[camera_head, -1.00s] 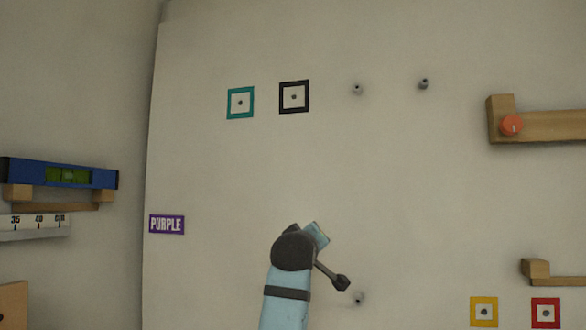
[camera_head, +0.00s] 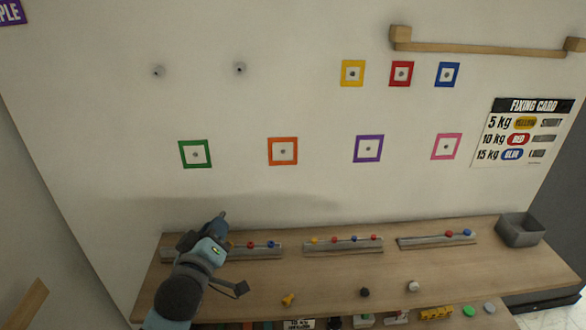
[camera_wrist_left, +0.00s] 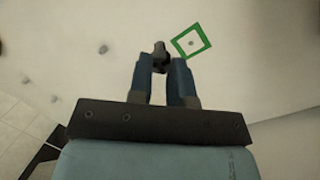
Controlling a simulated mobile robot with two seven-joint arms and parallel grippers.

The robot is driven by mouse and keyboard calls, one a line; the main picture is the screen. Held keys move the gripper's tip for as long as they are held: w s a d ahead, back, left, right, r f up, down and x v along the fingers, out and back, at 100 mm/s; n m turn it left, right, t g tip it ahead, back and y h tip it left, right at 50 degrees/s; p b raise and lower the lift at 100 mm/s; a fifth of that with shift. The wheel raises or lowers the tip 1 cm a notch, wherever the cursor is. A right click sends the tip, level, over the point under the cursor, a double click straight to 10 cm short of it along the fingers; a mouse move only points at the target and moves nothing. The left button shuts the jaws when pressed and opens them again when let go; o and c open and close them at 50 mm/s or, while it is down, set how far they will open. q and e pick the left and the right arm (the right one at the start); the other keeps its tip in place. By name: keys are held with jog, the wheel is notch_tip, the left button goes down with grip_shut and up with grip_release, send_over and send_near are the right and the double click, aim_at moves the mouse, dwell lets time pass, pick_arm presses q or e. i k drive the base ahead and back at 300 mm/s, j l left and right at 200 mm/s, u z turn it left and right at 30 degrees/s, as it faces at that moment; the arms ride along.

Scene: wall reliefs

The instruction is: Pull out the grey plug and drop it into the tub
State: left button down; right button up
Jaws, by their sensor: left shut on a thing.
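My left gripper (camera_head: 218,224) is at the left of the head view, in front of the wall and above the left end of the bench. In the left wrist view the left gripper (camera_wrist_left: 161,62) is shut on a small dark grey piece, which looks like the grey plug (camera_wrist_left: 160,48). The fingers hide part of it, and it is hard to make out in the head view. The grey tub (camera_head: 520,230) stands at the right end of the bench, far to the right of my left gripper. Its floor cannot be seen clearly. My right gripper is not in view.
The wooden bench (camera_head: 340,262) carries several rails with coloured pegs, such as the middle rail (camera_head: 343,246). A yellow piece (camera_head: 288,299), a black piece (camera_head: 365,292) and a pale piece (camera_head: 413,286) lie near its front. The wall above the bench is mostly flat.

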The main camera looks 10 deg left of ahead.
aim_at(504, 234)
jog(key=i+l+z, duration=0.1)
jog(key=l, duration=0.35)
jog(key=i+l+z, duration=0.15)
jog(key=l, duration=0.3)
jog(key=i+l+z, duration=0.1)
jog(key=i+l, duration=0.15)
jog(key=l, duration=0.2)
jog(key=i+l+z, duration=0.1)
jog(key=l, duration=0.3)
jog(key=i+l+z, duration=0.1)
jog(key=i+l, duration=0.2)
jog(key=i+l+z, duration=0.15)
jog(key=l, duration=0.35)
jog(key=i, duration=0.1)
